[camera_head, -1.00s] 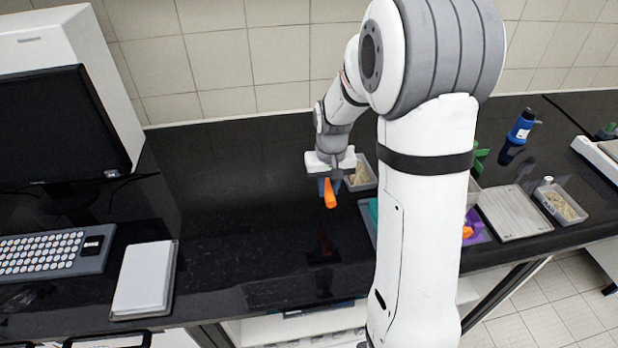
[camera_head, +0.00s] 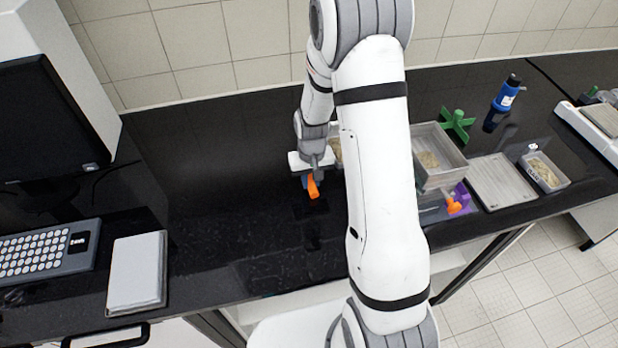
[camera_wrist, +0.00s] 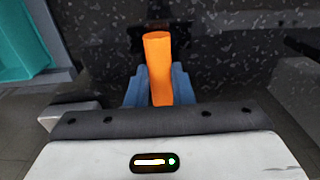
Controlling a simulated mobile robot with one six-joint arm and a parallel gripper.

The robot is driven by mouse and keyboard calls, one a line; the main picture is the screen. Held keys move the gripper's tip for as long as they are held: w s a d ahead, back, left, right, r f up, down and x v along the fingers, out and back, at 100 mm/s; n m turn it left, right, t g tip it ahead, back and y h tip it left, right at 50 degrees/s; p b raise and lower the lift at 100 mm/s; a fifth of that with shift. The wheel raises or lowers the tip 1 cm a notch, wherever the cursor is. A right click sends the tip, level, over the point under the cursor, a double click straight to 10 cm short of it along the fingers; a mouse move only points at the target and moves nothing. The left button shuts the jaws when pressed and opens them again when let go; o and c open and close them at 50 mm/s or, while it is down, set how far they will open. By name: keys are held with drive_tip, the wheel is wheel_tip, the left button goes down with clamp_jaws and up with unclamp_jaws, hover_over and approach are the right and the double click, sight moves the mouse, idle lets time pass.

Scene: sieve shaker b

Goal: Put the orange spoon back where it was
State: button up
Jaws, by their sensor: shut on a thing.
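The orange spoon (camera_wrist: 158,66) is held between the blue fingers of my gripper (camera_wrist: 157,84) in the wrist view. Only its orange handle shows; the rest of it is hidden. In the head view the spoon (camera_head: 313,188) sticks out below my gripper (camera_head: 309,183), above the black bench left of my arm. A second orange object (camera_head: 453,206) lies by a purple holder (camera_head: 462,194) to the right of my arm. A teal piece (camera_wrist: 22,45) shows at the upper left of the wrist view.
A grey bin with grains (camera_head: 440,150), a green star-shaped piece (camera_head: 456,124), a flat grey tray (camera_head: 502,181) and a small grain tray (camera_head: 545,172) stand right of my arm. A blue bottle (camera_head: 507,95) is behind.

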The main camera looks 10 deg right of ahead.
drive_tip(key=shift+f, duration=0.2)
drive_tip(key=o, duration=0.5)
drive_tip(key=shift+f, duration=0.1)
drive_tip(key=shift+c, duration=0.2)
drive_tip(key=o, duration=0.5)
drive_tip(key=shift+c, duration=0.2)
wheel_tip(320, 180, up, 12)
drive_tip(key=b, duration=0.2)
drive_tip(key=s+r+t, duration=0.1)
drive_tip(key=s+r, duration=0.6)
drive_tip(key=s, duration=0.3)
drive_tip(key=s+r+t, duration=0.2)
drive_tip(key=s+r, duration=0.4)
drive_tip(key=s, duration=0.5)
drive_tip(key=shift+a+r, duration=0.3)
drive_tip(key=shift+r, duration=0.05)
